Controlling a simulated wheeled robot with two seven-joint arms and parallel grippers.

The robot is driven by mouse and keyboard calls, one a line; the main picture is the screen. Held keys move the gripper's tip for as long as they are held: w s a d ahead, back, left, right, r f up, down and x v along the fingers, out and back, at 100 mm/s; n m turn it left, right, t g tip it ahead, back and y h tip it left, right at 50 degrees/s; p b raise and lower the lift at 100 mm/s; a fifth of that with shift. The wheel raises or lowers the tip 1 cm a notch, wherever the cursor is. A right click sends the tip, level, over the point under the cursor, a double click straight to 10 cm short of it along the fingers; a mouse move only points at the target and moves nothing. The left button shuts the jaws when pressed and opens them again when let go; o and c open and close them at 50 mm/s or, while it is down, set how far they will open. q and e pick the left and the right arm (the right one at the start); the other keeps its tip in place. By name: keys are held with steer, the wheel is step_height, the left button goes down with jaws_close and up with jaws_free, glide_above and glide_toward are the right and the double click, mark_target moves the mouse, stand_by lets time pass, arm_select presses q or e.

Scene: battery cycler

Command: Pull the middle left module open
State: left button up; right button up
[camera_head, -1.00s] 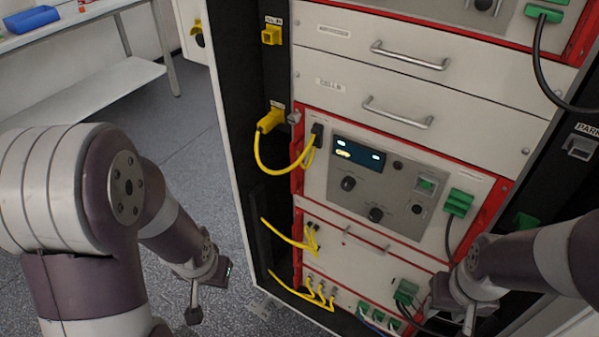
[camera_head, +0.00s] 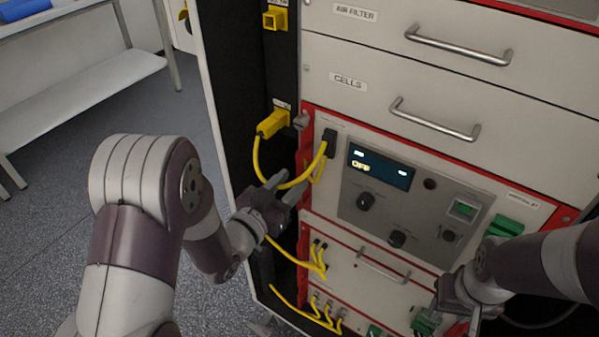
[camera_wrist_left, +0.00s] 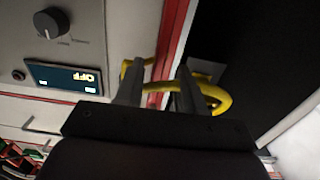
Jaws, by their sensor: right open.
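The module with a grey control panel (camera_head: 418,242) and a lit display reading OFF (camera_head: 380,166) has a white front framed in red. It sits in the rack below the CELLS drawer and looks closed. The display also shows in the left wrist view (camera_wrist_left: 62,78). My left gripper (camera_head: 283,178) is open and empty at the module's left red edge, by a looping yellow cable (camera_head: 256,158). In the left wrist view the cable (camera_wrist_left: 214,98) passes beyond the spread fingers (camera_wrist_left: 158,78); contact cannot be told. My right gripper (camera_head: 456,318) is open, low in front of the rack's right part.
Above are the CELLS drawer handle (camera_head: 434,119) and the AIR FILTER drawer handle (camera_head: 458,46). A yellow plug (camera_head: 273,122) sits in the black left post. A lower module (camera_head: 345,268) carries more yellow cables. A white shelf table (camera_head: 85,95) stands back left; the floor there is clear.

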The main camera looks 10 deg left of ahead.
mark_target(297, 176)
arm_select(q)
steer(key=x, duration=0.2)
steer(key=shift+w+d+r, duration=0.1)
steer(key=shift+w+d, duration=0.1)
steer(key=shift+w, duration=0.1)
steer(key=shift+w+d, duration=0.15)
steer(key=shift+w, duration=0.5)
steer(key=shift+c, duration=0.3)
jaws_close()
